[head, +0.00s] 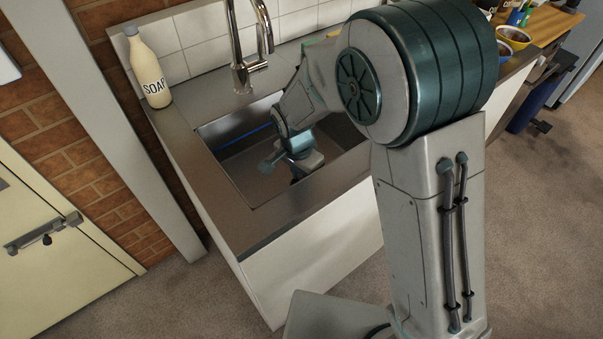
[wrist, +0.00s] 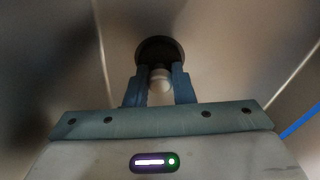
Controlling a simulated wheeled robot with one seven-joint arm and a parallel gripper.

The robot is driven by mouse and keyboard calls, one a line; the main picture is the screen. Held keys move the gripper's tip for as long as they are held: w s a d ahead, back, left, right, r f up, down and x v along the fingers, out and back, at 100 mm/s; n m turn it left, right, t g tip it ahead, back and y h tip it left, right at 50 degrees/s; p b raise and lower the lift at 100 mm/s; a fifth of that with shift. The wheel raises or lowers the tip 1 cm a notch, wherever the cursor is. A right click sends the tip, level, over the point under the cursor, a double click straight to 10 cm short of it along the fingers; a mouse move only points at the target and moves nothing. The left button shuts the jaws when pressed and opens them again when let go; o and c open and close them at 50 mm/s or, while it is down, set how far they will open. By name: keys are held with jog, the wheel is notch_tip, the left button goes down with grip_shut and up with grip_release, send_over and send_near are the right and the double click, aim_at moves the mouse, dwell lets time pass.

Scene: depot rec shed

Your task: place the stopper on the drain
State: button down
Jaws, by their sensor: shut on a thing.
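My gripper (head: 296,172) reaches down inside the steel sink basin (head: 238,180) in the head view. In the wrist view my gripper (wrist: 159,88) is shut on the pale knob of the stopper (wrist: 160,84), with one finger on each side. Directly beyond the knob is a dark round shape, the drain (wrist: 160,46), on the basin floor. The stopper's lower part merges with this dark shape, so I cannot tell whether it touches or sits in the drain. My arm and gripper hide the drain in the head view.
A curved metal faucet (head: 242,50) stands behind the basin. A soap bottle (head: 147,68) is on the counter at left. Bowls (head: 513,38) and other items stand at the far right. The basin walls closely surround my gripper.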

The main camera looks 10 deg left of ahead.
jog(key=shift+f, duration=0.25)
jog(key=c, duration=1.2)
grip_release()
jog(key=shift+r, duration=0.1)
jog(key=shift+c, duration=0.2)
jog(key=shift+r, duration=0.1)
notch_tip(320, 180, up, 12)
jog(key=s, duration=0.1)
jog(key=shift+a+p, duration=0.3)
jog(key=shift+p, duration=0.15)
jog(key=shift+s, duration=0.1)
